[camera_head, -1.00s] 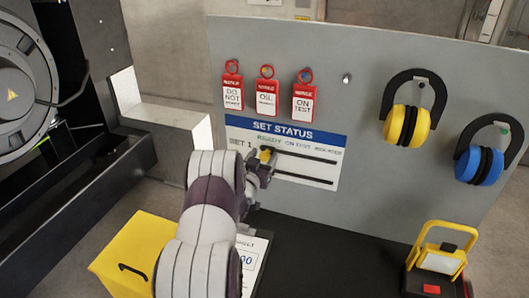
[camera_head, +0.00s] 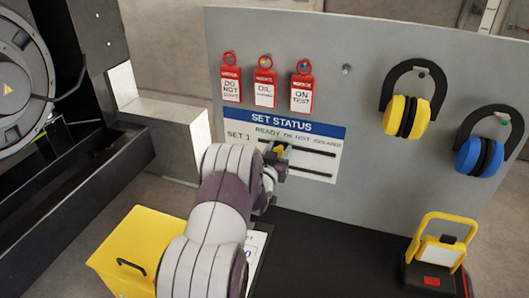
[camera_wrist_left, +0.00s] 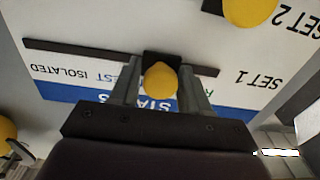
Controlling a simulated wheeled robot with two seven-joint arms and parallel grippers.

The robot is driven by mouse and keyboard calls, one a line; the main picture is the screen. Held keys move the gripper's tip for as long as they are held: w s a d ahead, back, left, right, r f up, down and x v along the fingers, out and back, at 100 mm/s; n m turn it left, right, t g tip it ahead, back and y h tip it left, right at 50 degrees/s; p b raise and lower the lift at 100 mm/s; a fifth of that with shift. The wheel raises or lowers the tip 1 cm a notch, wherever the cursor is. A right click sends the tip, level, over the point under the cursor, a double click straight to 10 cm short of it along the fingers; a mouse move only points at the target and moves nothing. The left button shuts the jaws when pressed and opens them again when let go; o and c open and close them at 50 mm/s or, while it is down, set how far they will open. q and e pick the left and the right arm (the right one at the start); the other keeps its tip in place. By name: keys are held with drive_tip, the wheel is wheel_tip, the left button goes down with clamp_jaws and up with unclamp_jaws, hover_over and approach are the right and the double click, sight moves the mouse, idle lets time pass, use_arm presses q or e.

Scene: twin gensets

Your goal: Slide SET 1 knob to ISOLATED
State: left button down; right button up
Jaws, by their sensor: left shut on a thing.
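The yellow SET 1 knob (camera_head: 280,150) sits on the upper dark slot (camera_head: 318,152) of the SET STATUS board (camera_head: 299,126). My left gripper (camera_head: 277,156) is shut on it. In the left wrist view the knob (camera_wrist_left: 160,80) stands between the two fingers, on a dark slider block, with the slot (camera_wrist_left: 80,53) running out on both sides. That view is upside down, so the ISOLATED label (camera_wrist_left: 52,70) is at its left, well beyond the knob. The knob is around the READY and ON TEST labels, which the fingers partly cover. My right gripper is not in view.
The SET 2 knob (camera_wrist_left: 250,10) shows at the wrist view's top edge. Red tags (camera_head: 265,88) hang above the board, and yellow (camera_head: 407,116) and blue (camera_head: 479,157) ear defenders at the right. A yellow box (camera_head: 128,250) and a work lamp (camera_head: 438,258) stand below.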

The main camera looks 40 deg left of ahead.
sight(296, 146)
use_arm(q)
drive_tip(key=d, duration=0.2)
drive_tip(key=w+d, duration=0.1)
drive_tip(key=d, duration=0.1)
drive_tip(key=shift+w+d+b, duration=0.1)
drive_tip(key=shift+w+b, duration=0.05)
drive_tip(key=shift+b, duration=0.25)
drive_tip(key=c, duration=0.8)
unclamp_jaws()
drive_tip(key=shift+r, duration=0.1)
drive_tip(key=shift+s, duration=0.2)
